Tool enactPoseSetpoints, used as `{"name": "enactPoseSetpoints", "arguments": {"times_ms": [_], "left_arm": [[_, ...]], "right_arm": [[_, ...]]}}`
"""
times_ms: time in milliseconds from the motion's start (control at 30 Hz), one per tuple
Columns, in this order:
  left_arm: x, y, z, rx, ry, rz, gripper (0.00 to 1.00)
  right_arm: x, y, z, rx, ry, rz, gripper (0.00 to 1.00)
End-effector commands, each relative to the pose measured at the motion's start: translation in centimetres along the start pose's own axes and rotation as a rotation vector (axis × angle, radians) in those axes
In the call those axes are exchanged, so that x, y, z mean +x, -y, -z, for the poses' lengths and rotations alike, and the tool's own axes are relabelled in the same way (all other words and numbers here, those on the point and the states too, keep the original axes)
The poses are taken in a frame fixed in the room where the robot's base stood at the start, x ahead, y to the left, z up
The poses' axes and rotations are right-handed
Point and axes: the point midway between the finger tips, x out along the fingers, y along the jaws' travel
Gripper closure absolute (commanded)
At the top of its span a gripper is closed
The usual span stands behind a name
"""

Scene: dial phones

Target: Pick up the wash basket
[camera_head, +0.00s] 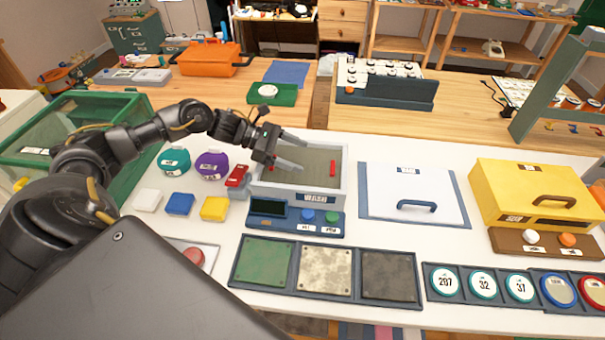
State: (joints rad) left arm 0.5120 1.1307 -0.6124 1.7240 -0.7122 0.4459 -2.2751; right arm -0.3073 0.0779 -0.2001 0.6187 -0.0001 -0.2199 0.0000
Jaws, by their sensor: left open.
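The wash basket (312,158) appears to be the shallow grey-green tray set inside a light grey box (318,197) with a label on its front. A small red tab (333,168) shows on the right side of the tray. My left gripper (300,153) reaches in from the left over the tray's back left part. Its two fingers are spread apart with nothing visible between them. Whether the fingers touch the tray cannot be told. The gripper hides part of the tray's left side. My right gripper is not in view.
A blue button panel (292,217) stands in front of the box. A red switch (237,176) and a purple round device (211,165) are to its left. A white lidded panel (411,178) and a yellow box (520,190) are to its right. Three square plates lie nearer.

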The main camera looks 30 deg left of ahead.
Motion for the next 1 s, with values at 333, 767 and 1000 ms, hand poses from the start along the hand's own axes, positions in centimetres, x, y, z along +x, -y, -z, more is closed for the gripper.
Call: {"name": "enactPoseSetpoints", "arguments": {"times_ms": [333,767,1000], "left_arm": [[2.5,0.0,0.1,-0.002,-0.001,-0.004,0.24],[7.3,0.0,0.0,-0.004,0.000,-0.005,0.24],[7.8,-0.1,0.2,-0.003,-0.002,-0.006,0.24]], "right_arm": [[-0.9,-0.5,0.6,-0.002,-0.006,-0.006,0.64],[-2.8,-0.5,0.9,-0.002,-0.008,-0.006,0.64],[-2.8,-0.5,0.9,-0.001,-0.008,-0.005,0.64]]}}
